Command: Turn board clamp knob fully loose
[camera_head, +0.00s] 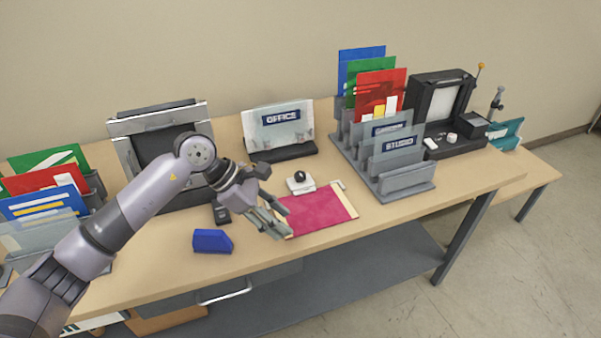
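A black round knob (300,175) sits on a small white block (301,186) on the table, just behind the pink board (322,211). It looks like the clamp knob, but I cannot tell whether it is tight or loose. The board lies flat and has pale strips along its edges. My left gripper (281,224) is over the board's left edge, in front of and left of the knob and apart from it. Its fingers look spread with nothing between them. My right gripper is out of view.
A blue block (212,241) and a small black item (221,213) lie left of the gripper. An OFFICE holder (283,153) stands behind the knob. A grey file rack (403,188) stands to the right. The wooden table's (365,237) front right part is clear.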

